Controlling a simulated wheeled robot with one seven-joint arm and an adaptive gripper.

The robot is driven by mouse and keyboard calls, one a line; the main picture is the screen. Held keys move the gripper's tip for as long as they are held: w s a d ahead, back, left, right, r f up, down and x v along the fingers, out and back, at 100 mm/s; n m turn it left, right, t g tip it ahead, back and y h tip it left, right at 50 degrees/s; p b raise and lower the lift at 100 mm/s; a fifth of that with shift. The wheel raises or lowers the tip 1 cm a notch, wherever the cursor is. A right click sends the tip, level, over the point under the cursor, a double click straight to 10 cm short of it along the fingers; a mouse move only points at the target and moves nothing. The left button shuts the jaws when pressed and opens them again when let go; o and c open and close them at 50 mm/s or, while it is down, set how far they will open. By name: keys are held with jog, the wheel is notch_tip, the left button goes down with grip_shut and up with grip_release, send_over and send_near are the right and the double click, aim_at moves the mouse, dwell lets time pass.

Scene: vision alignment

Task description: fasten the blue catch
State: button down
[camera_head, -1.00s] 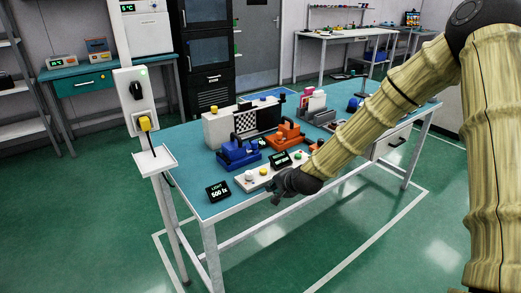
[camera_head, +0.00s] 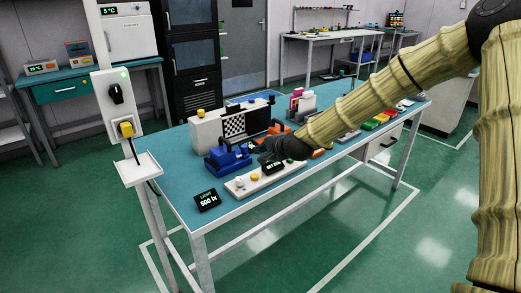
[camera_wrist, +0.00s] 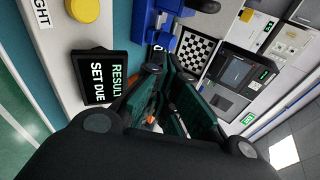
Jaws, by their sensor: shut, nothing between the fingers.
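The blue catch device (camera_head: 228,159) sits on the teal bench, in front of the checkerboard panel. In the wrist view part of the blue device (camera_wrist: 152,25) shows at the top centre, beyond my fingertips. My gripper (camera_head: 266,148) is just right of the blue device in the head view, above the white button panel, and it is shut and empty. In the wrist view my gripper (camera_wrist: 165,62) points toward the blue part. I cannot tell whether it touches it. The catch's exact state is too small to tell. My arm and gripper hide part of the orange device (camera_head: 281,130).
A white panel (camera_head: 240,187) with buttons lies along the front edge. A small display (camera_wrist: 97,72) reads "RESULT SET DUE". A light meter (camera_head: 207,200) reads 500 lx. The checkerboard (camera_head: 234,125) stands behind. Coloured blocks (camera_head: 380,118) lie at the right.

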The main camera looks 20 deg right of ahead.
aim_at(242, 152)
jog(key=shift+x, duration=4.4)
